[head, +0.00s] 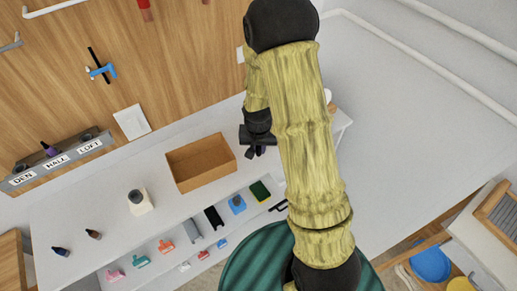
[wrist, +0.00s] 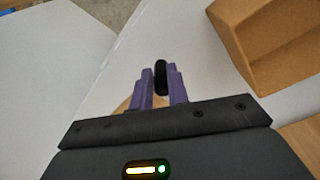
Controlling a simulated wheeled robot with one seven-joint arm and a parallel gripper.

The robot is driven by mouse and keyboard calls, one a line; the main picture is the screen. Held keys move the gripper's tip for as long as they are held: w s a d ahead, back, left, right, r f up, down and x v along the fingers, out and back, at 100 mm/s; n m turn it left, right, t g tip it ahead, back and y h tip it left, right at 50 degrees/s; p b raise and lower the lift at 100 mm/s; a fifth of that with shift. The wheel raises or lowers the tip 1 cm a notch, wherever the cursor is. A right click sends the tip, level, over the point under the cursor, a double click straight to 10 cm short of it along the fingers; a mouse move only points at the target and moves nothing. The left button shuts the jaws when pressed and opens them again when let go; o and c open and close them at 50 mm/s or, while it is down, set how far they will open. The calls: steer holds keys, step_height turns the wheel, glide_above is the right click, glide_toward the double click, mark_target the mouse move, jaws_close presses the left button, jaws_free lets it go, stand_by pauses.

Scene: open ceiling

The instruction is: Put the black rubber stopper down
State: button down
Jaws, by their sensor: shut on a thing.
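My gripper (wrist: 160,88) has purple fingers and is shut on the black rubber stopper (wrist: 161,76), a small dark rounded piece between the fingertips in the wrist view. In the head view my gripper (head: 257,152) is over the right part of the white counter (head: 110,190), just right of the open brown box (head: 185,180). The stopper cannot be made out there. In the wrist view the box (wrist: 270,40) is at the upper right, apart from the stopper. I cannot tell how high the stopper is above the surface.
A white device with a dark round top (head: 138,201) and small dark bottles (head: 93,234) stand on the counter's left part. Several coloured items lie along a lower front shelf. A grey labelled rack (head: 60,160) is on the wooden wall. Counter between box and device is clear.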

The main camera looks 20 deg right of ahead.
steer(key=shift+f, duration=0.7)
steer(key=shift+f, duration=0.15)
steer(key=c, duration=1.4)
jaws_free()
steer(key=shift+o, duration=0.2)
step_height(320, 180, up, 12)
steer(key=s+b, duration=0.1)
steer(key=shift+s+a, duration=0.25)
